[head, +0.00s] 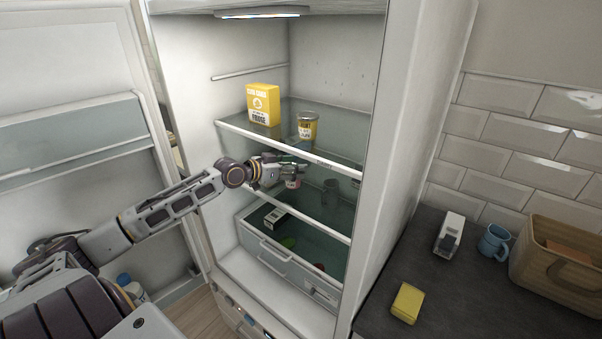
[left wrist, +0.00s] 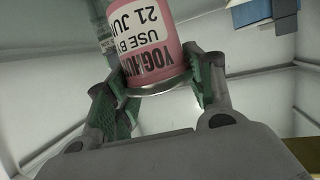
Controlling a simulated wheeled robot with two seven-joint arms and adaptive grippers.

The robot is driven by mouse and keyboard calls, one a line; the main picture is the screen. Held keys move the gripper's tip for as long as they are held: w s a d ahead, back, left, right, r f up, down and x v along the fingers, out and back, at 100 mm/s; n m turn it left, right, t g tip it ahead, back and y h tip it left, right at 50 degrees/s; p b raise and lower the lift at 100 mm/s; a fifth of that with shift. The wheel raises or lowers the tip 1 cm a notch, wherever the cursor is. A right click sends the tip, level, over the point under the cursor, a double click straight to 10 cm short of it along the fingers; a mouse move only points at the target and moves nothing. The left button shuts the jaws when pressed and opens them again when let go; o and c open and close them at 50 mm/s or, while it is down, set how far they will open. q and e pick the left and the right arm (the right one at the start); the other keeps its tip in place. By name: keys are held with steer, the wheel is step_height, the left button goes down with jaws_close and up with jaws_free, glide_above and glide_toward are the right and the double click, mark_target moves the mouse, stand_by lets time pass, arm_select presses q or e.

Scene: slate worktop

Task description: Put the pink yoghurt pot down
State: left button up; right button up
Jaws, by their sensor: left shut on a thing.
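The pink yoghurt pot (head: 293,184) is inside the open fridge, just above or at the lower glass shelf; I cannot tell whether its base touches the shelf. My left gripper (head: 290,172) reaches in from the left, below the upper shelf, and hides part of the pot. In the left wrist view, the pink pot (left wrist: 155,45), labelled "YOGHURT" and "USE BY 21 JU…", sits between the green-padded fingers of the left gripper (left wrist: 155,85), which are shut on it. My right gripper is not in view.
The upper shelf (head: 340,163) holds a yellow box (head: 263,104) and a yellow-labelled jar (head: 307,126). A clear glass (head: 330,188) stands to the pot's right. A drawer (head: 275,257) lies below. The worktop (head: 385,290) is outside, to the right.

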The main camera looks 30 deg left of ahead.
arm_select(q)
steer(key=shift+w+d+p, duration=0.2)
steer(key=shift+w+d, duration=0.1)
steer(key=shift+w, duration=0.6)
steer(key=shift+w+d+p, duration=0.15)
steer(key=shift+w+d, duration=0.1)
steer(key=shift+w, duration=0.6)
steer(key=shift+f+p, duration=0.35)
steer(key=shift+f, duration=1.35)
steer(key=shift+f, duration=0.1)
steer(key=o, duration=1.1)
steer(key=shift+s, duration=0.1)
